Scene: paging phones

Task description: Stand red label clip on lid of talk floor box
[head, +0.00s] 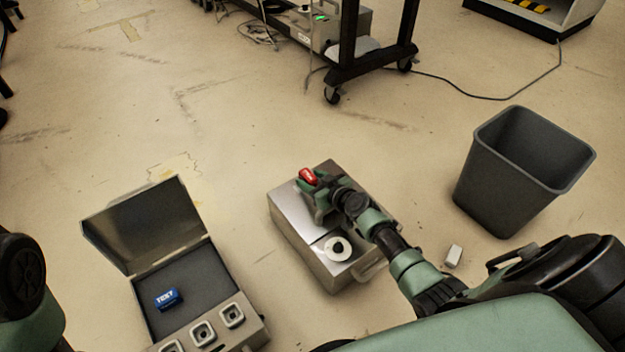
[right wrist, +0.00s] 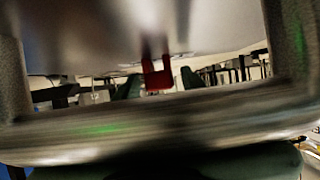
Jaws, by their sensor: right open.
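The red label clip (head: 308,176) shows at the far part of the lid of a closed metal floor box (head: 296,232). I cannot read a name on this box. My right gripper (head: 314,188) is open at the clip, low over the lid, and hides part of both. In the right wrist view the red clip (right wrist: 157,77) appears ahead, between blurred grey shapes at the sides. It looks upright there, but its contact with the lid is unclear. My left gripper is out of view; only part of my left arm shows at the left edge.
An open floor box (head: 140,290) at lower left holds a blue clip marked TEXT (head: 168,298) and several square sockets. A white ring (head: 338,248) is on the closed box's near part. A small pale block (head: 454,256) and grey bin (head: 522,172) stand right.

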